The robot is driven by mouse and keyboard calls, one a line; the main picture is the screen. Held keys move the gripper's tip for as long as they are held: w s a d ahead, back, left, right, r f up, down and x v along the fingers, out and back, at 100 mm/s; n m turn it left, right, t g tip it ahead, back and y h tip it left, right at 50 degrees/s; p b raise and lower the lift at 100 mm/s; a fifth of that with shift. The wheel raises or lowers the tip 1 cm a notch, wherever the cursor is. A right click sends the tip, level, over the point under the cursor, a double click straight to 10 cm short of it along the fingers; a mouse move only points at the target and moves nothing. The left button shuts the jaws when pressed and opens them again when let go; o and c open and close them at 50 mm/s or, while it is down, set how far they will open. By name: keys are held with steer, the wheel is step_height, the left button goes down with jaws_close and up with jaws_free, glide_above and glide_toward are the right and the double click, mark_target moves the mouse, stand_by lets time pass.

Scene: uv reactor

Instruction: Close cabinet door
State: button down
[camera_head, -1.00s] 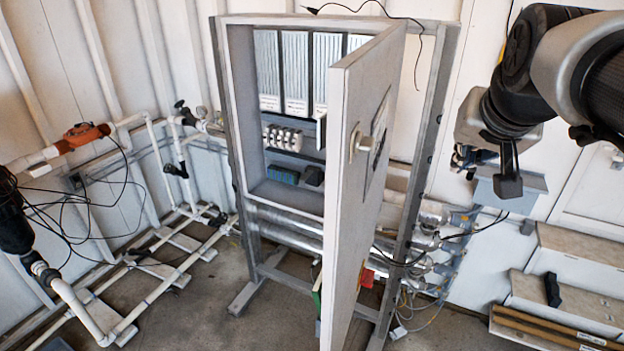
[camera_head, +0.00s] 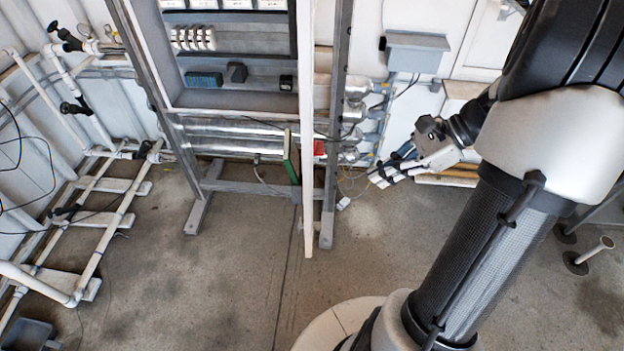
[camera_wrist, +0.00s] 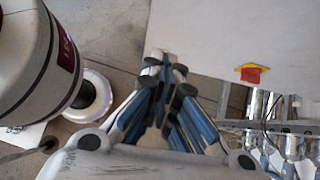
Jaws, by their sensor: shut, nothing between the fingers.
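The cabinet door (camera_head: 306,130) stands open in the head view. It is seen almost edge-on, as a thin white strip sticking out from the right side of the grey cabinet (camera_head: 240,98). Its top is out of frame. My gripper (camera_head: 375,180) is shut and empty, to the right of the door and apart from it in the picture. In the wrist view a broad pale panel, likely the door's outer face (camera_wrist: 235,35), lies beyond the shut fingers (camera_wrist: 164,62). A red and yellow piece (camera_wrist: 252,74) sits on it. I cannot tell whether the fingertips touch it.
Metal pipes (camera_head: 230,135) run behind the cabinet frame. A grey box (camera_head: 417,52) hangs on the wall at right. White pipework (camera_head: 105,235) stands on the floor at left. The concrete floor (camera_head: 225,265) in front of the cabinet is clear.

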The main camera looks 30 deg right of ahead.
steer(key=w+a+r+b+x, duration=0.1)
steer(key=b+x, duration=0.2)
steer(key=x, duration=0.9)
steer(key=shift+w+a+r, duration=0.15)
steer(key=shift+a, duration=0.25)
steer(key=shift+a, duration=0.1)
